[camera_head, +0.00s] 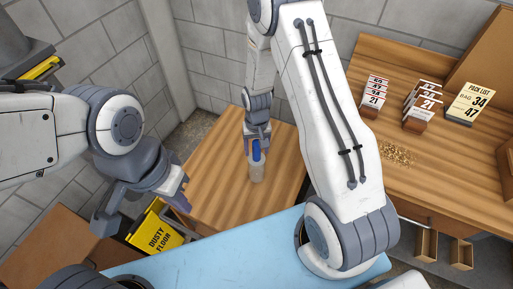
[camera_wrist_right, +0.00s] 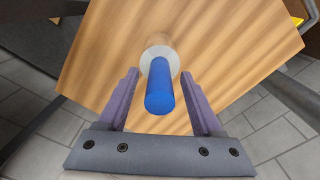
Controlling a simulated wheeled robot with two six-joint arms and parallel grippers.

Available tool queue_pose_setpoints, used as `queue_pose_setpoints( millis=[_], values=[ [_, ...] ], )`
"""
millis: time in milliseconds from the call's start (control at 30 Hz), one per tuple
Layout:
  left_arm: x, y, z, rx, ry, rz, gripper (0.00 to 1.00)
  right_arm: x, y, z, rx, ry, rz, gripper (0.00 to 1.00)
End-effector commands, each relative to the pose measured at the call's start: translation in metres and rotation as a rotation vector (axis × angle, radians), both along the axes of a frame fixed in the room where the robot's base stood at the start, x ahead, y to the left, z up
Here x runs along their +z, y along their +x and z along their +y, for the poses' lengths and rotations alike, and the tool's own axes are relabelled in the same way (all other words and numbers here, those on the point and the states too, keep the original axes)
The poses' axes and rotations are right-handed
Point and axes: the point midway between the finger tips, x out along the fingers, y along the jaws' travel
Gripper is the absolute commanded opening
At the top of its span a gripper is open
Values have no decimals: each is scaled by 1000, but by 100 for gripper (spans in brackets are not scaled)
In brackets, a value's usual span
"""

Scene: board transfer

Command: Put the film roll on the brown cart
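The film roll, a pale translucent cylinder (camera_head: 257,173) with a blue handle, stands upright on the wooden top of the brown cart (camera_head: 215,190). In the right wrist view the blue handle (camera_wrist_right: 160,90) points toward the camera, with the pale roll behind it. My right gripper (camera_head: 257,139) is above the roll, its fingers (camera_wrist_right: 160,73) on either side of the blue handle with gaps showing, so it is open. My left gripper (camera_head: 143,210) is open and empty at the left, away from the roll.
A yellow "DUSTY FLOOR" sign (camera_head: 155,231) is below my left gripper, near a brown box (camera_head: 45,245). A light blue surface (camera_head: 220,262) lies in front. A wooden desk (camera_head: 425,165) with number cards and a packing list is at right. The cart top around the roll is clear.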

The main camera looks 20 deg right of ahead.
Motion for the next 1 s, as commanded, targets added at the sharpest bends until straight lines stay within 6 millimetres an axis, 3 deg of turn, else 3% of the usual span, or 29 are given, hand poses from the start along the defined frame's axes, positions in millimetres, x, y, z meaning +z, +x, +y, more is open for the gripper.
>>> queue_pose_setpoints(
  millis=[267, 700, 1000],
  values=[
    [1, 0, 0, 0, 0, 0, 0, 9, 1, 0, 0, 0, -3, 67],
    [-10, 0, 0, 0, 0, 0, 0, 95, 1, 0, 0, 0, -6, 67],
    [-12, 0, 0, 0, 0, 0, 0, 128, -3, 6, 20, 1, -4, 67]
  ],
)
